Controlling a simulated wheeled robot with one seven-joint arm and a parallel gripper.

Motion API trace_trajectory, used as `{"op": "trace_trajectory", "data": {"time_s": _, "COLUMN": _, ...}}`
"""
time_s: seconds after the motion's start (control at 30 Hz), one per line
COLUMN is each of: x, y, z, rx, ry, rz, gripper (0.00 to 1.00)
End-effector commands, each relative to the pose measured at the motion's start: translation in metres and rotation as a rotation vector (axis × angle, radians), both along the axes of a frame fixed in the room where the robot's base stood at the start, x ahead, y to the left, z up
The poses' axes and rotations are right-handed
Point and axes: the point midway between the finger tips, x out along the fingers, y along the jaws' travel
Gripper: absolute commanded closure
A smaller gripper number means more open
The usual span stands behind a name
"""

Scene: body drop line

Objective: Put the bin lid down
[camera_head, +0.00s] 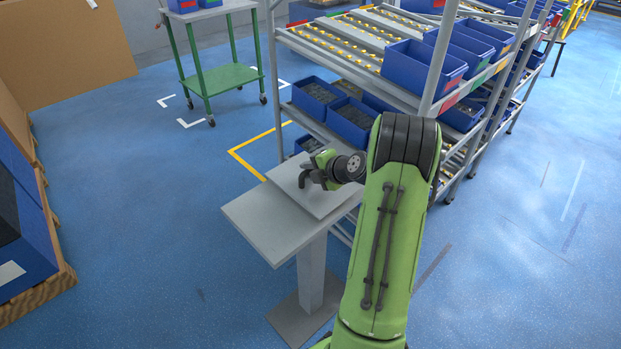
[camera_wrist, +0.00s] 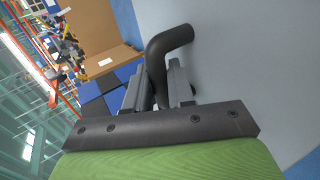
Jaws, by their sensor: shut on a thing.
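The bin lid (camera_head: 322,202) is a flat light grey plate with a dark bent handle. In the head view it is over the far part of the grey stand top (camera_head: 262,228). I cannot tell whether it touches the stand or is slightly above it. My gripper (camera_head: 306,178) is above the lid, shut on its handle. In the wrist view the dark handle (camera_wrist: 168,40) is between the fingers of my gripper (camera_wrist: 160,85), and the grey lid face (camera_wrist: 240,70) fills the right side. My gripper hides part of the lid in the head view.
A flow rack with blue bins (camera_head: 352,121) stands right behind the stand. A green cart (camera_head: 222,78) is at the back left. A blue container on a pallet (camera_head: 30,250) is at the left edge. The blue floor left of the stand is clear.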

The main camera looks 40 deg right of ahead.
Motion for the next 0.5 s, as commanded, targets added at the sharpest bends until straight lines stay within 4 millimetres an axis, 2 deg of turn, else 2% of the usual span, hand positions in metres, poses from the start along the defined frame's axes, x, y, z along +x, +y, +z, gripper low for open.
{"op": "trace_trajectory", "data": {"time_s": 0.03, "x": -0.0005, "y": 0.0005, "z": -0.0129, "rx": 0.005, "ry": 0.003, "rz": 0.0, "gripper": 1.0}}
{"op": "trace_trajectory", "data": {"time_s": 0.1, "x": -0.0002, "y": 0.0003, "z": -0.0184, "rx": 0.002, "ry": 0.001, "rz": 0.0, "gripper": 1.0}}
{"op": "trace_trajectory", "data": {"time_s": 0.47, "x": 0.0, "y": 0.0003, "z": -0.0201, "rx": -0.001, "ry": 0.0, "rz": 0.001, "gripper": 1.0}}
{"op": "trace_trajectory", "data": {"time_s": 0.5, "x": -0.0001, "y": 0.0003, "z": -0.0191, "rx": 0.001, "ry": 0.001, "rz": 0.001, "gripper": 0.71}}
